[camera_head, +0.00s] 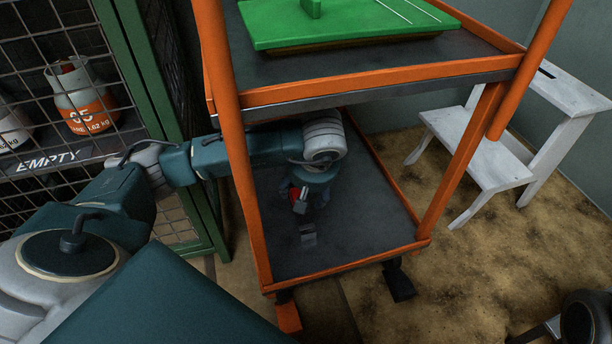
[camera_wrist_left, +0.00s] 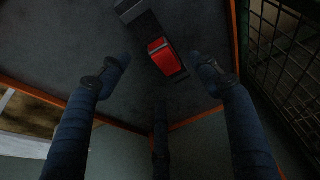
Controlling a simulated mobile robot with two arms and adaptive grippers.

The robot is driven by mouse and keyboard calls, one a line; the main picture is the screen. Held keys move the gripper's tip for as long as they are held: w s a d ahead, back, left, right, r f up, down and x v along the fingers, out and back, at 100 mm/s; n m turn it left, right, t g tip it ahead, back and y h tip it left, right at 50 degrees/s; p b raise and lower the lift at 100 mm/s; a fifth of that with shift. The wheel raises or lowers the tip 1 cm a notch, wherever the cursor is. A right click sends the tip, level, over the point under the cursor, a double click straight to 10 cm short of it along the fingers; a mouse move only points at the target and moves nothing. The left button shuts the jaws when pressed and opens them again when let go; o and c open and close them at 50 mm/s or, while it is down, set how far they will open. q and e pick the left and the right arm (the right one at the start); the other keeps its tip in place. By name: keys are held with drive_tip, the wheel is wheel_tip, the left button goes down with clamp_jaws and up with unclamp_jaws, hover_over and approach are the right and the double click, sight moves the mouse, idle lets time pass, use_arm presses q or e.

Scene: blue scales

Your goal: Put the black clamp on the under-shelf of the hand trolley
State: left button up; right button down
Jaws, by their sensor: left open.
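The orange-framed hand trolley (camera_head: 432,205) stands in the middle of the head view, and its dark under-shelf (camera_head: 365,215) has an orange rim. My left arm reaches between the posts over this shelf. My left gripper (camera_head: 309,203) points down there, and its fingers are open in the wrist view (camera_wrist_left: 159,63). The clamp, a dark bar with a red block (camera_wrist_left: 166,57), appears to lie on the shelf between and just beyond the fingertips, with no clear contact. In the head view its red part (camera_head: 298,194) and a grey end (camera_head: 308,236) show; the gripper partly hides it.
A wire cage (camera_head: 60,60) with gas bottles (camera_head: 80,98) stands left. A white step stool (camera_head: 490,165) stands right. The under-shelf's right part is clear.

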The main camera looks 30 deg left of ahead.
use_arm(q)
drive_tip(key=shift+p+v, duration=0.35)
drive_tip(key=shift+v, duration=1.15)
